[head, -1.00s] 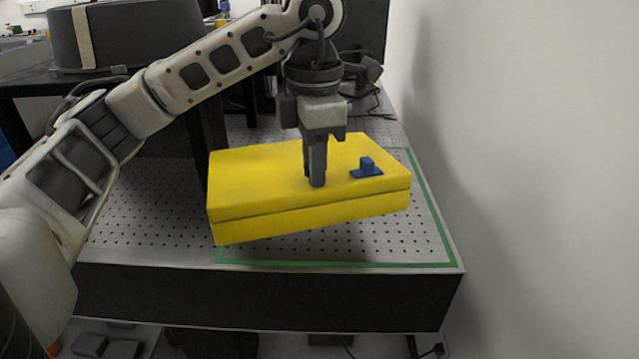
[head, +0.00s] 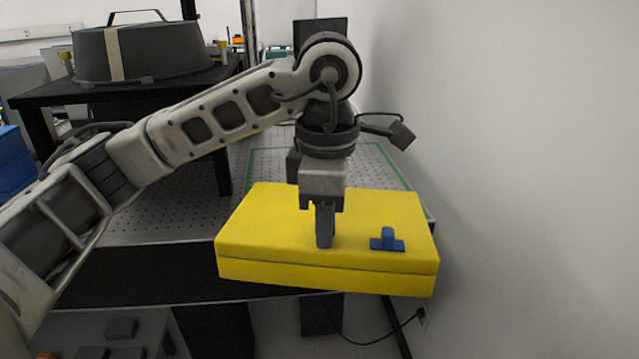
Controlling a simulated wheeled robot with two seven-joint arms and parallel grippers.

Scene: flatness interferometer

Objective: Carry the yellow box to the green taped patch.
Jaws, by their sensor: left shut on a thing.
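The yellow box (head: 270,235) is a flat, wide case with a blue knob (head: 387,241) on the right part of its top. My left gripper (head: 324,243) points down and is shut at the middle of the box's top; what its fingers clasp is hidden behind them. The box appears held up, nearly level, and in the picture it covers part of the table's front edge. The green taped patch (head: 380,172) is a green outline on the perforated table top, showing behind the box. The box hides its near part. My right gripper is not in view.
A dark raised stand (head: 225,165) at left carries a large dark round housing (head: 145,52). A white wall (head: 530,180) runs close along the right side. Perforated table top (head: 180,215) is bare left of the patch. A cable hangs below the table.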

